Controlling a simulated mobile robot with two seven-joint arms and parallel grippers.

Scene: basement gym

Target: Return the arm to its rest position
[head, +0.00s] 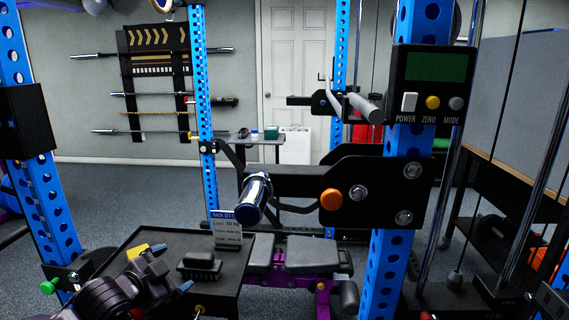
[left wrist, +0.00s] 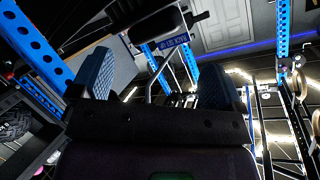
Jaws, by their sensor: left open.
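My left arm comes in at the lower left of the head view. Its left gripper (head: 172,268) is over the near part of a black tray (head: 134,240), with its blue fingertips spread apart. In the left wrist view the two blue padded fingers of the left gripper (left wrist: 155,84) stand apart with nothing between them. I cannot tell the gripper's height above the tray. My right gripper is in neither view.
On the tray are a black brush-like block (head: 199,264), a yellow object (head: 137,251) and a printed card (head: 226,230). A blue rack post (head: 392,262) with a control box (head: 433,84) stands right. A chrome-ended bar (head: 254,196) juts forward. A bench (head: 312,255) stands behind.

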